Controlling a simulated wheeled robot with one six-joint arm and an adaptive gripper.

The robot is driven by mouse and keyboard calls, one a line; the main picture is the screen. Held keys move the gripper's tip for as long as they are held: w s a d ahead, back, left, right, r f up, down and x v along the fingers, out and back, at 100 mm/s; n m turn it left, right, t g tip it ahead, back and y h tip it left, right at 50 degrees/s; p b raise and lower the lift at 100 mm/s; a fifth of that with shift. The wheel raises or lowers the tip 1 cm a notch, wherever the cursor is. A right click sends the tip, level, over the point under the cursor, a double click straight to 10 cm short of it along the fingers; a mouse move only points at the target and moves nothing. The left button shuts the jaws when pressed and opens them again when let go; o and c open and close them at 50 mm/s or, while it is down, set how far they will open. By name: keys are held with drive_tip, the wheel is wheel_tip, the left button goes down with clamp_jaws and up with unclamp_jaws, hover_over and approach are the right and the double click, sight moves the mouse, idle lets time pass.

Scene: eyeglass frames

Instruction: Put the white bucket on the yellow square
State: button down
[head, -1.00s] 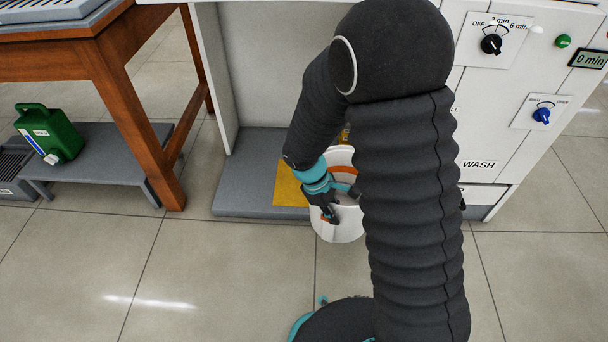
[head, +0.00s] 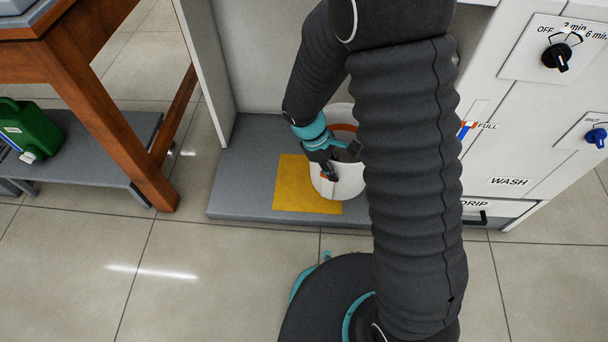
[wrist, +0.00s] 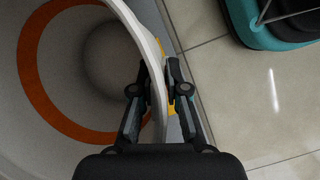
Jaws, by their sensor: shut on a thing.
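The white bucket (head: 345,183) has an orange ring inside. In the head view it is over the right part of the yellow square (head: 293,188), partly hidden by my arm. My gripper (head: 331,175) is shut on the near left side of the bucket's wall. In the wrist view my gripper (wrist: 158,88) has one finger inside and one outside the bucket's rim (wrist: 150,60). The bucket (wrist: 85,70) looks empty and roughly upright. I cannot tell whether its base touches the square.
The yellow square lies on a low grey platform (head: 240,190) beneath a white cabinet with a WASH label (head: 508,182). A wooden table leg (head: 125,150) and a low shelf with a green jug (head: 32,133) stand at left.

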drive_tip(key=w+a+f+b, duration=0.2)
drive_tip(key=w+a+f, duration=0.1)
drive_tip(key=a+f, duration=0.6)
drive_tip(key=shift+w+a+f, duration=0.25)
drive_tip(key=shift+w+f, duration=0.05)
drive_tip(key=shift+f, duration=0.25)
drive_tip(key=c, duration=1.6)
unclamp_jaws()
drive_tip(key=shift+f, duration=0.2)
drive_tip(key=o, duration=0.4)
drive_tip(key=shift+r, duration=0.15)
drive_tip(key=p+v, duration=0.1)
drive_tip(key=v, duration=1.1)
drive_tip(key=shift+p, duration=0.4)
